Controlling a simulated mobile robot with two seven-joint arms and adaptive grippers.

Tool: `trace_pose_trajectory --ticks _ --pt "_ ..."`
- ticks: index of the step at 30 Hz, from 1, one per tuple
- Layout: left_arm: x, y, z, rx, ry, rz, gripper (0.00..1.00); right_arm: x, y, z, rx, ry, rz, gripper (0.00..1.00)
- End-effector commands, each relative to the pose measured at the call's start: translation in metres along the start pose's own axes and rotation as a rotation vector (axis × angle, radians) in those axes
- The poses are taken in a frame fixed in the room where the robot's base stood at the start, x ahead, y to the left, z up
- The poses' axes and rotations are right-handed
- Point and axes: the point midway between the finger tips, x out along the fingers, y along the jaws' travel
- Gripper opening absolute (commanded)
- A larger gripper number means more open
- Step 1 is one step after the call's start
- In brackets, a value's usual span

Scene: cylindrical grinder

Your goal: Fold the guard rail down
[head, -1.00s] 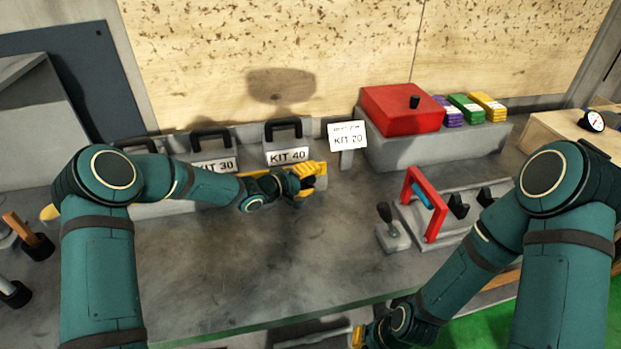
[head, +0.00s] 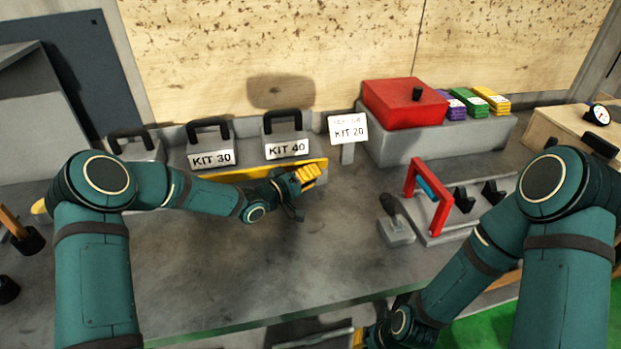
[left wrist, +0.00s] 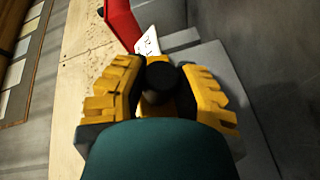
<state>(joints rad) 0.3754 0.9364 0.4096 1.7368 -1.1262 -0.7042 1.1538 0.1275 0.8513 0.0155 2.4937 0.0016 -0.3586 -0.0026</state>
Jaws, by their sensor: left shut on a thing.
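The guard rail (head: 250,172) is a long yellow bar along the front of the kit shelf, below the KIT labels. Its left part is hidden by my left arm. My left gripper (head: 304,178) is at the rail's right end. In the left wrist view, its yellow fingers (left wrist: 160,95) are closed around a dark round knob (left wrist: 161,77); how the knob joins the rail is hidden. My right gripper (head: 362,338) shows only partly at the bottom edge, well away from the rail, and its fingers are not clear.
KIT 30 (head: 211,159) and KIT 40 (head: 287,148) boxes stand behind the rail. A KIT 20 sign (head: 348,130) stands just right of it. A red box (head: 403,104) and a fixture with a red frame (head: 441,215) are farther right. The grey bench (head: 230,270) in front is clear.

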Motion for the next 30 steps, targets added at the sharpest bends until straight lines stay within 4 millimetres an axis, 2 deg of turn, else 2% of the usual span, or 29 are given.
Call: trace_pose_trajectory --ticks 12,28,29,30 --pt "0.0003 -0.0079 0.0059 0.179 0.050 0.073 0.00 0.0010 0.0003 -0.0004 0.000 0.001 0.000 0.00" --pt "0.0004 -0.0090 0.0066 0.206 0.057 0.084 0.00 0.0011 0.0004 -0.0002 0.000 0.001 0.000 0.00" --pt "0.0004 -0.0090 0.0066 0.206 0.057 0.084 0.34 0.0011 0.0004 -0.0002 0.000 0.001 0.000 0.00" --pt "0.0004 -0.0090 0.0066 0.206 0.057 0.084 0.48 0.0011 0.0004 -0.0002 0.000 0.001 0.000 0.00"
